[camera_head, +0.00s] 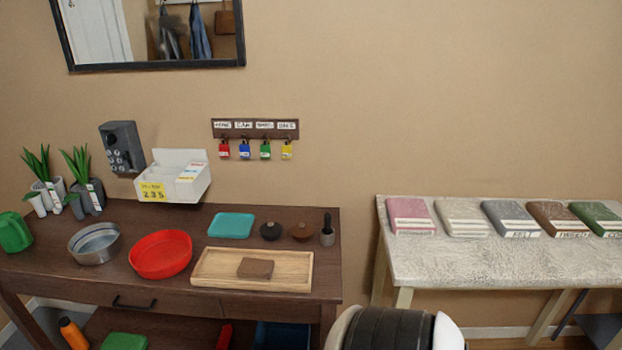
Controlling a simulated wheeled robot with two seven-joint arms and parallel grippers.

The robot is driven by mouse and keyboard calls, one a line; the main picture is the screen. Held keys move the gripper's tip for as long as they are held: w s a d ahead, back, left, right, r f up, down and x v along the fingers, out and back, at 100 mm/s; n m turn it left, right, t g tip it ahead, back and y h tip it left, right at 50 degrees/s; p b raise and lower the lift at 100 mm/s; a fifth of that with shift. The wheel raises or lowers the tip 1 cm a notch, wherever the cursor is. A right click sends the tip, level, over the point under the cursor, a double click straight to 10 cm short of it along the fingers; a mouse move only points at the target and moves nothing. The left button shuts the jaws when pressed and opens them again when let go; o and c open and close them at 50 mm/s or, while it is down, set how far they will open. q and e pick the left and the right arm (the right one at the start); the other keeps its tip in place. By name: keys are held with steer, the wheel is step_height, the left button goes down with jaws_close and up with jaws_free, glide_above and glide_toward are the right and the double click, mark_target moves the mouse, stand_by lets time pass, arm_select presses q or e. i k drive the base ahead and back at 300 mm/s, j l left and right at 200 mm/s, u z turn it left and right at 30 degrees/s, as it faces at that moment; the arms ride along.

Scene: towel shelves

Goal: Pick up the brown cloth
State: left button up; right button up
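The brown cloth (558,218) lies folded on the pale, rough-topped table (440,262) at the right. It sits in a row along the table's back, between a grey-blue folded cloth (510,218) and a green one (597,218). A label with lettering shows at its front edge, too small to read surely. Neither of my grippers shows in the head view. A dark and white rounded part at the bottom middle looks like my own body.
A pink cloth (410,215) and a beige cloth (461,217) lie left in the row. The pale table's front is clear. A gap separates it from the dark wooden desk (120,275), which holds a red bowl (160,255) and wooden tray (215,280) with a small brown item (255,268).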

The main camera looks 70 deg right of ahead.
mark_target(250, 267)
steer(key=z, duration=1.75)
